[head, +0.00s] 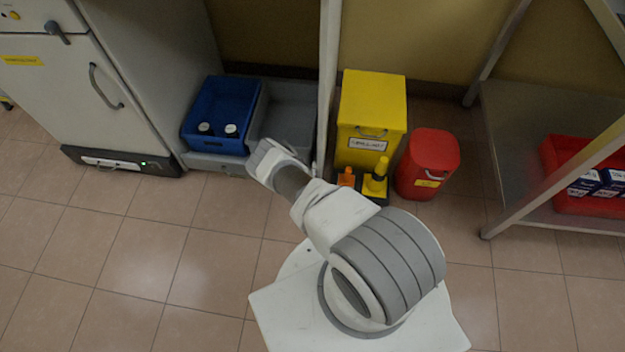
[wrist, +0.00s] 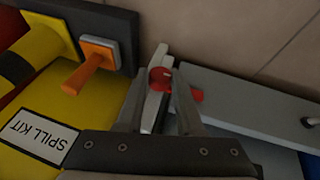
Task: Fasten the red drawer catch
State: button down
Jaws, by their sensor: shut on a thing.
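The red drawer catch (wrist: 160,76) shows in the wrist view as a small round red piece, with another red part (wrist: 197,95) sticking out to the right past a finger. My gripper (wrist: 160,98) is around it, its two grey fingers closed on the catch. The catch sits by the end of a long grey front (wrist: 240,98), beside a pale upright piece (wrist: 150,100). The fingers cover part of the catch, so I cannot tell its exact angle. In the head view my arm hides the catch and my gripper.
A yellow spill kit bin (head: 370,105), an orange-handled item (wrist: 97,50) and a red bin (head: 427,165) stand close by. A blue crate (head: 222,105) holding bottles is near the grey unit (head: 287,105). A pale post (head: 329,70) rises beside my arm. Floor at left is clear.

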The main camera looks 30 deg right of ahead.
jog(key=c, duration=0.6)
grip_release()
jog(key=shift+o, duration=0.2)
jog(key=p+v, duration=0.8)
jog(key=v, duration=0.9)
jog(key=shift+a, duration=0.2)
jog(key=shift+r, duration=0.1)
